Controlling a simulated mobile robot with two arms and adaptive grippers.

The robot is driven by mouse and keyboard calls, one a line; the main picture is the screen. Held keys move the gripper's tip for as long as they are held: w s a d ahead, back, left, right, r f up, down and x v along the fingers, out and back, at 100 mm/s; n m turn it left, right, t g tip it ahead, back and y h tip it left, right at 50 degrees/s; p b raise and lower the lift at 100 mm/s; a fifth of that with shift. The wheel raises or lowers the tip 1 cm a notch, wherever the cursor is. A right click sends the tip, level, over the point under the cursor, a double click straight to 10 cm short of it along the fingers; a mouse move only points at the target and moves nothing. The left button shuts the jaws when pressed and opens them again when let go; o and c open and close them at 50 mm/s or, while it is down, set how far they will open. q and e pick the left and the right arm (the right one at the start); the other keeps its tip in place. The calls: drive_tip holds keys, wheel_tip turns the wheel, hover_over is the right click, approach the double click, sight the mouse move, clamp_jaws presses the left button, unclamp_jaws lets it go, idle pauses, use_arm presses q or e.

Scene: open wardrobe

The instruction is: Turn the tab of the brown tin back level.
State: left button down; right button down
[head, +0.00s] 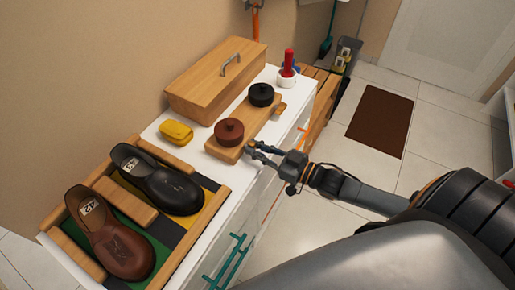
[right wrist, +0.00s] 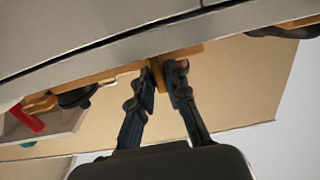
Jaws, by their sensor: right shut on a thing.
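The brown tin (head: 229,131), round with a knob on its lid, sits at the near end of a wooden board (head: 259,118) on the white cabinet top. My right gripper (head: 249,149) is at the board's front edge just beside this tin. In the right wrist view its fingers (right wrist: 167,70) are closed together at the wooden edge, shut on the brown tin's tab. The tab is mostly hidden between the fingertips, so its tilt cannot be told. The black tin (head: 261,95) is farther along the board, with its wooden tab (head: 281,108) sticking out in front. My left gripper is not in view.
A wooden box (head: 217,79) with a metal handle stands behind the board. A yellow sponge-like block (head: 175,132) lies left of it. A tray holds a black shoe (head: 158,179) and a brown shoe (head: 110,233).

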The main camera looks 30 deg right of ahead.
drive_tip(key=shift+n, duration=0.3)
drive_tip(key=n+p, duration=0.1)
drive_tip(key=n, duration=0.2)
drive_tip(key=shift+n, duration=0.4)
drive_tip(key=n, duration=0.5)
drive_tip(key=shift+s+a, duration=0.1)
drive_tip(key=shift+a, duration=0.05)
drive_tip(key=n, duration=0.4)
drive_tip(key=shift+f, duration=0.2)
drive_tip(key=n+b, duration=0.1)
drive_tip(key=n, duration=0.3)
drive_tip(key=shift+f, duration=0.1)
drive_tip(key=shift+n, duration=0.3)
drive_tip(key=c, duration=1.3)
unclamp_jaws()
drive_tip(key=shift+s, duration=0.1)
